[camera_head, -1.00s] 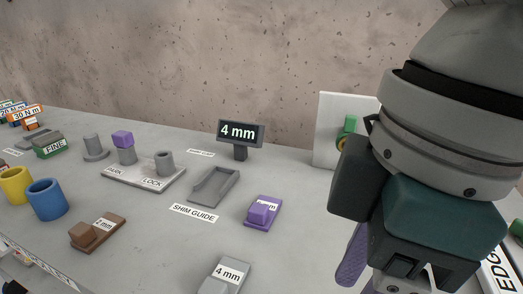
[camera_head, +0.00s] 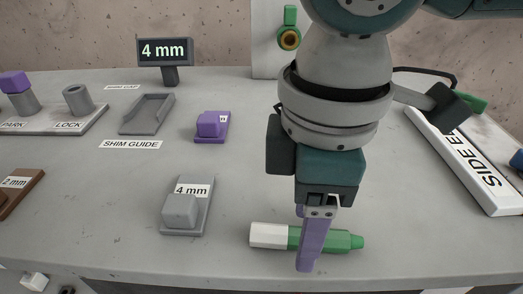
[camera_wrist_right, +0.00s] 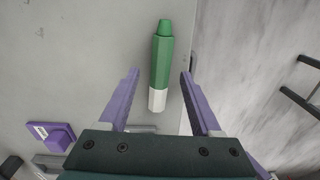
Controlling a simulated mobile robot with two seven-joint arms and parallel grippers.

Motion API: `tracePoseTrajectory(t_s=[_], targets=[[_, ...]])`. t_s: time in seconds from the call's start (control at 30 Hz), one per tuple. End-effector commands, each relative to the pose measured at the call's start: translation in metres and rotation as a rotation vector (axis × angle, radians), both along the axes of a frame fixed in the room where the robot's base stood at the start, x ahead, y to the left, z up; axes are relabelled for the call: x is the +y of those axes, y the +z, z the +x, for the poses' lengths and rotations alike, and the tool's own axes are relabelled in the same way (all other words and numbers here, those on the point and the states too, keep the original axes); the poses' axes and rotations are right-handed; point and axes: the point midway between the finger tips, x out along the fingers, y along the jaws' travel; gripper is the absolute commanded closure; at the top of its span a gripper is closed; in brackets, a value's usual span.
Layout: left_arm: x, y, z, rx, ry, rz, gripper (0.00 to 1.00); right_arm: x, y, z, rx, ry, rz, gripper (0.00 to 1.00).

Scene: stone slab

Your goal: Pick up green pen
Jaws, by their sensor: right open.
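The green pen (camera_head: 343,241) lies on the stone slab near its front edge, with a white end to the left and a green tip to the right. My right gripper (camera_head: 308,262) points down at the pen, and a purple finger hides part of its middle. In the right wrist view the pen (camera_wrist_right: 161,55) lies lengthwise between the lines of the two spread purple fingers of the gripper (camera_wrist_right: 160,74), with gaps on both sides. The gripper is open and empty. I cannot tell how high the fingertips are above the slab. My left gripper is not in view.
A grey 4 mm block (camera_head: 183,212) stands left of the pen, with a purple block (camera_head: 212,126) behind it. A SHIM GUIDE tray (camera_head: 147,114) and a 4 mm display (camera_head: 165,51) are farther back. A white labelled strip (camera_head: 462,160) is at the right.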

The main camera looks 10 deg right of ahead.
Motion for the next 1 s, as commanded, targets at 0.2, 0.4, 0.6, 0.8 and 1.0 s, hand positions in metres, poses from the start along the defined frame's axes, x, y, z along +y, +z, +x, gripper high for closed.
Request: tracePoseTrajectory(t_s=[0.2,0.4,0.6,0.8,1.0], targets=[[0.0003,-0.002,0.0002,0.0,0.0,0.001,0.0,0.0,-0.0086,0.0001,-0.001,0.001,0.0,0.35],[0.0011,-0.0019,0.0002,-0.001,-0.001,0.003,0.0,0.0,-0.0083,0.0,-0.001,0.001,0.0,0.46],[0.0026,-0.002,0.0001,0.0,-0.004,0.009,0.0,0.0001,-0.0082,-0.0001,-0.001,0.001,0.0,0.69],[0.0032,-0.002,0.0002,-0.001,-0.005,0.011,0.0,0.0001,-0.0081,-0.0001,-0.001,0.001,0.0,0.91],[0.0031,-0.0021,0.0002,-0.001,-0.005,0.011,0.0,0.0,-0.0081,-0.0001,-0.001,0.001,0.0,1.0]])
